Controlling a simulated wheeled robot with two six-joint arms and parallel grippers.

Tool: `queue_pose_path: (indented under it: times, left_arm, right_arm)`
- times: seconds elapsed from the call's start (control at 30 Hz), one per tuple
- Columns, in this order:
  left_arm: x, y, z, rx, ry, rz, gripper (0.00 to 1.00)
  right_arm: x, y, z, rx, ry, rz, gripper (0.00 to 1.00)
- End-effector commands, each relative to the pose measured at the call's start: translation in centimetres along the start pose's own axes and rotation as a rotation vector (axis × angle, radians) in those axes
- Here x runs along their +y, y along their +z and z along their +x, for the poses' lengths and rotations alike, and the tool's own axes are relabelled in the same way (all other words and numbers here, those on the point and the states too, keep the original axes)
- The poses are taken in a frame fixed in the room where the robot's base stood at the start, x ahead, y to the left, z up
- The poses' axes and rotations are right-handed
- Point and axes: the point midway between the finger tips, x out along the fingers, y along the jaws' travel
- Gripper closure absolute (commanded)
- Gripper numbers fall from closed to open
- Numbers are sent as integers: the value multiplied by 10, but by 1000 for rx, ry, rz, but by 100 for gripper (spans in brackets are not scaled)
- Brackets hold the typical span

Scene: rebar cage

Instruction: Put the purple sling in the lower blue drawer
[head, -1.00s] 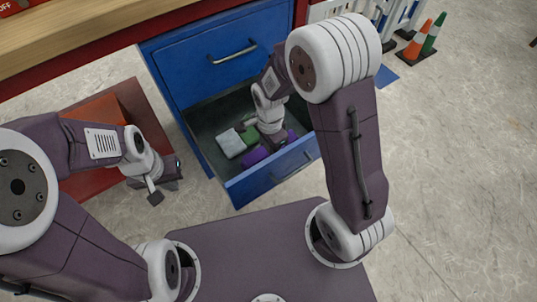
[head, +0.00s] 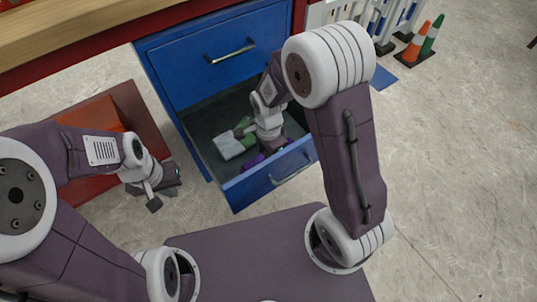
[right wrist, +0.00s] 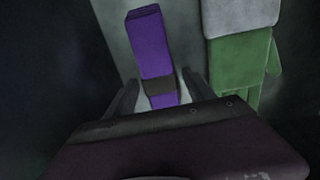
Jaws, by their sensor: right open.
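The purple sling (right wrist: 150,50), with a dark band around it, lies on the floor of the open lower blue drawer (head: 262,183). In the head view only a small part of the sling (head: 252,161) shows beside my right arm. My right gripper (right wrist: 160,95) is open inside the drawer. In the right wrist view its two fingers stand on either side of the sling's banded end, with gaps. My left gripper (head: 163,190) is outside the drawer to the left, open and empty.
A white and green item (right wrist: 240,40) lies in the drawer to the right of the sling. The closed upper blue drawer (head: 220,58) is above. A red-orange bin (head: 90,175) stands left. Traffic cones (head: 428,38) and a white barrier stand at the back right.

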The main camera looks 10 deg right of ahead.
Motion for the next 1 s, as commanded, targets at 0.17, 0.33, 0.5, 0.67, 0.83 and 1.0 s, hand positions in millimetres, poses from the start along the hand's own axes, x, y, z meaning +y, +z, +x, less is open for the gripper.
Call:
queue_pose_path:
  times: [0.17, 0.33, 0.5, 0.67, 0.83, 1.0]
  left_arm:
    - [1, -4, -41, 0, 0, 0, 100]
    - [1, -7, -65, 1, 0, 0, 100]
    - [1, -8, -75, 1, 0, 0, 100]
    - [2, -8, -74, 0, 0, 0, 100]
    - [1, -8, -74, 0, 0, 0, 100]
    - [1, -8, -74, 0, 0, 0, 100]
  right_arm:
    - [-1, 0, -57, 0, -4, 0, 38]
    - [-1, 0, -95, 0, -3, 0, 38]
    - [0, 0, -113, 0, -2, 0, 38]
    - [0, 0, -115, 0, 0, 0, 38]
    - [0, 0, -114, 0, 0, 0, 38]
    - [0, 0, -114, 0, 0, 0, 38]
